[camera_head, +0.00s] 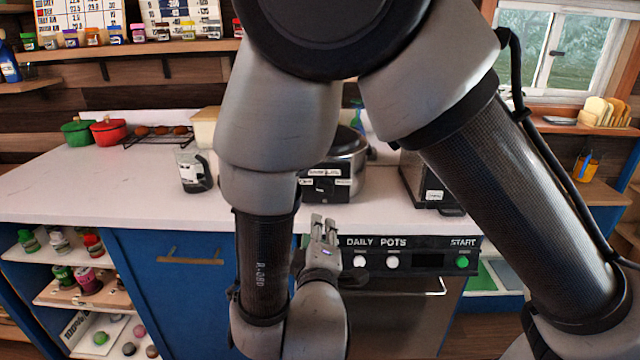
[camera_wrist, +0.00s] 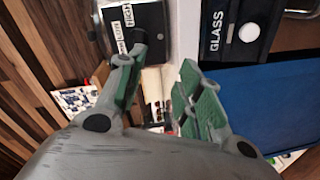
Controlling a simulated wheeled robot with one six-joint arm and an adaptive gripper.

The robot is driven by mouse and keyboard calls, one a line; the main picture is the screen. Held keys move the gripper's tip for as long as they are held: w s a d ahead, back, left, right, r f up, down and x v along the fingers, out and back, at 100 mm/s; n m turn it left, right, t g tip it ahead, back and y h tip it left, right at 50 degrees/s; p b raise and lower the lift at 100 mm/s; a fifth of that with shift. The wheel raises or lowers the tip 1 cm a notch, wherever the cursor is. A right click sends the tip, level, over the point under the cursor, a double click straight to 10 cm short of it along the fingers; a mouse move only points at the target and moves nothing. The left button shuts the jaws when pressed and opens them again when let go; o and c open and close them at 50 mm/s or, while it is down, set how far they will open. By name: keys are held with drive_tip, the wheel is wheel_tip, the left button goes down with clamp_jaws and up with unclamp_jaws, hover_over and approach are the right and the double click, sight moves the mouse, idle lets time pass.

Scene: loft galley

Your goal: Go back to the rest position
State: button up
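My gripper (camera_head: 324,228) is in front of the counter, low in the middle of the head view, beside the control panel marked DAILY POTS (camera_head: 400,262). My arm folds down to it and covers much of the picture's middle. In the wrist view my gripper (camera_wrist: 160,80) has its two green-padded fingers apart, with nothing between them. Neither fingertip appears to touch anything.
The white counter (camera_head: 90,185) holds a jug (camera_head: 193,173), a round cooker (camera_head: 343,165), red (camera_head: 108,131) and green (camera_head: 77,132) pots and a dark appliance (camera_head: 430,185). Blue cabinets (camera_head: 165,300) and open shelves (camera_head: 60,255) stand below. The counter's left part is mostly clear.

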drive_tip(key=s+a+f+m+g+y, duration=0.1)
drive_tip(key=s+a+f+g+y, duration=0.1)
drive_tip(key=s+a+f+g, duration=0.3)
drive_tip(key=s+a+f+m+g+y, duration=0.1)
drive_tip(key=s+a+f+g+y, duration=0.15)
drive_tip(key=f+g, duration=0.4)
drive_tip(key=s+d+r+m+h, duration=0.1)
drive_tip(key=d+r+m, duration=0.2)
drive_tip(key=d+r, duration=0.6)
drive_tip(key=s+d+r+m+h, duration=0.1)
drive_tip(key=d+r+m, duration=0.3)
drive_tip(key=d+r, duration=0.5)
drive_tip(key=s+d+r+m+h, duration=0.2)
drive_tip(key=d+r, duration=0.7)
drive_tip(key=d, duration=1.7)
drive_tip(key=shift+r+m+g, duration=0.25)
drive_tip(key=shift+m+g, duration=0.2)
drive_tip(key=shift+m, duration=0.75)
